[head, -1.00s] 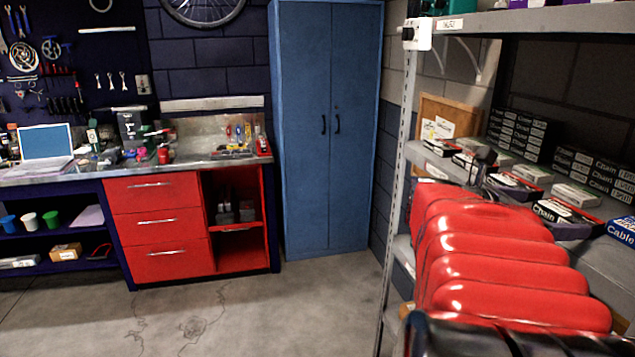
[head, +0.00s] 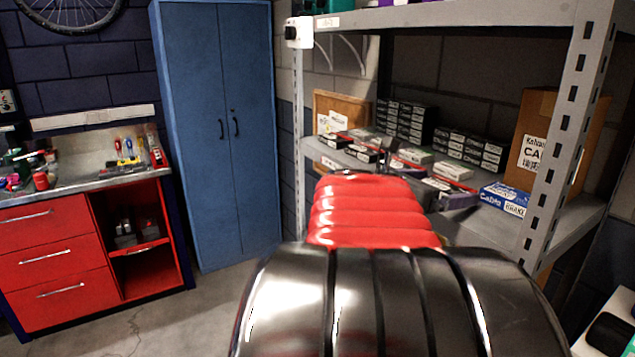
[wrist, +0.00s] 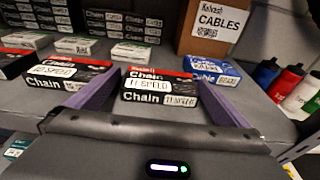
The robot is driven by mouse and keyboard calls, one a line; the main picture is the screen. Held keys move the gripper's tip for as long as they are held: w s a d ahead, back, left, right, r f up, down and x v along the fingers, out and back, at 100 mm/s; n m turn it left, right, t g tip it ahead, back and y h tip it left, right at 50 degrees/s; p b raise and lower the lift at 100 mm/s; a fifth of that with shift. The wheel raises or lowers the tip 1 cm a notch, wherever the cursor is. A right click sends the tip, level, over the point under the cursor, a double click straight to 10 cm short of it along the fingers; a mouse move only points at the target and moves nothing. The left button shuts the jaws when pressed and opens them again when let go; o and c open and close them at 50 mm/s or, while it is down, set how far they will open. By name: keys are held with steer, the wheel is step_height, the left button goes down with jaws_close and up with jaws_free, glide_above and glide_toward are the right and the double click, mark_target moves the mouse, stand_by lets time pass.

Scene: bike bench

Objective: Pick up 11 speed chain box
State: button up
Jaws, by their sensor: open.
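The 11 speed chain box (wrist: 160,88) is a black box with a red edge and a white "11 SPEED" label, lying on the grey shelf. In the wrist view it sits between the two purple fingers of my gripper (wrist: 158,84). The fingers are apart, one on each side of the box. I cannot tell whether either finger touches it. In the head view my arm hides much of this part of the shelf.
A 10 speed chain box (wrist: 66,76) lies left of my left finger. A blue cable box (wrist: 210,70) lies to the right. Smaller white boxes (wrist: 130,51), stacked black boxes (wrist: 122,25) and a cardboard CABLES box (wrist: 213,25) stand behind. Bottles (wrist: 284,82) stand far right. A shelf post (head: 562,135) rises at right.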

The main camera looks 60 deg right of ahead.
mark_target(441, 187)
steer(key=shift+c, duration=0.5)
steer(key=c, duration=1)
steer(key=shift+r, duration=0.1)
step_height(441, 187, up, 10)
stand_by(0.5)
